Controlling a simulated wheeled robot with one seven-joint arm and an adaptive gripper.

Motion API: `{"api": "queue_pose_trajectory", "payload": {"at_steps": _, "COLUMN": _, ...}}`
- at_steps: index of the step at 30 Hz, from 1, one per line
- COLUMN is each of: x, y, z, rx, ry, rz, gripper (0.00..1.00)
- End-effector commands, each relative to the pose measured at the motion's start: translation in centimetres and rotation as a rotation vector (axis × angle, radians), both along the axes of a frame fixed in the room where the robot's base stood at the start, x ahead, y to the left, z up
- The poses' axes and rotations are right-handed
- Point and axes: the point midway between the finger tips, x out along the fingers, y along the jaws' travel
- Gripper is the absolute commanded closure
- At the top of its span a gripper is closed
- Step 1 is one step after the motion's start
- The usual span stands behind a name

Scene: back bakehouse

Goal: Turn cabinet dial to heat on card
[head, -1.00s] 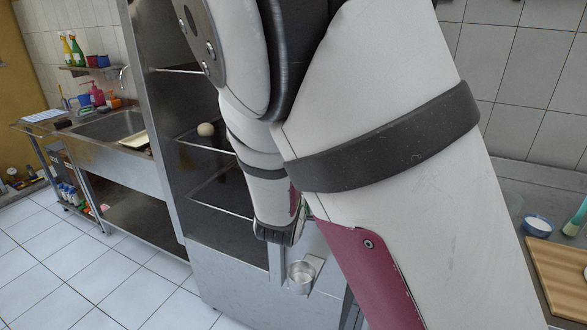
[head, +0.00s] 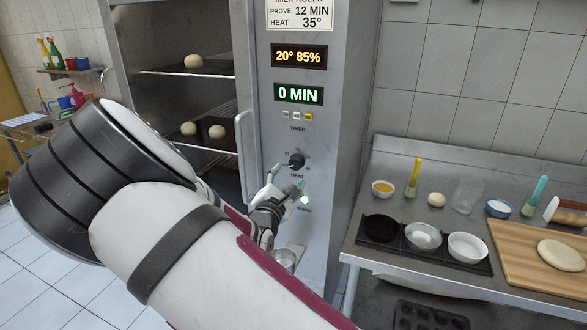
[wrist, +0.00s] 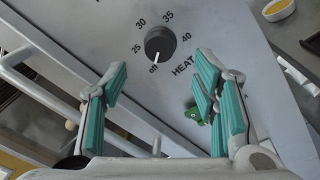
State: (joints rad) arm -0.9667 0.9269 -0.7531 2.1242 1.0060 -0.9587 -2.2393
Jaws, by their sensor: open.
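The steel cabinet (head: 340,130) carries a card (head: 303,14) at the top that reads PROVE 12 MIN and HEAT 35°. Displays below it show 20° 85% and 0 MIN. The black heat dial (head: 296,159) is on the front panel, and it also shows in the wrist view (wrist: 160,43). Its white pointer is at off; the marks around it read 25, 30, 35 and 40. My gripper (head: 287,182) is just below the dial. In the wrist view my gripper (wrist: 160,100) is open and empty, its green-padded fingers apart below the dial and not touching it.
Dough balls (head: 189,128) stand on shelves in the open cabinet. A bench (head: 400,266) with bowls is at right.

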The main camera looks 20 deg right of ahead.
Motion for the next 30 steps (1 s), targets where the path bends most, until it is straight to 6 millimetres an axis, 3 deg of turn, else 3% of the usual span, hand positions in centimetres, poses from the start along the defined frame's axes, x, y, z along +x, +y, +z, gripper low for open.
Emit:
{"api": "queue_pose_trajectory", "payload": {"at_steps": 6, "x": 3.6, "y": -2.2, "z": 0.0, "rx": 0.001, "ry": -0.001, "rz": -0.002, "gripper": 0.46}}
{"api": "queue_pose_trajectory", "payload": {"at_steps": 12, "x": 5.6, "y": -3.2, "z": 0.0, "rx": 0.002, "ry": -0.001, "rz": 0.000, "gripper": 0.46}}
{"api": "queue_pose_trajectory", "payload": {"at_steps": 24, "x": 6.3, "y": -3.5, "z": 0.0, "rx": 0.001, "ry": 0.001, "rz": 0.001, "gripper": 0.46}}
{"api": "queue_pose_trajectory", "payload": {"at_steps": 25, "x": 6.3, "y": -3.5, "z": 0.0, "rx": 0.001, "ry": 0.001, "rz": 0.001, "gripper": 0.48}}
{"api": "queue_pose_trajectory", "payload": {"at_steps": 30, "x": 6.3, "y": -3.5, "z": 0.0, "rx": 0.001, "ry": 0.000, "rz": 0.001, "gripper": 0.87}}
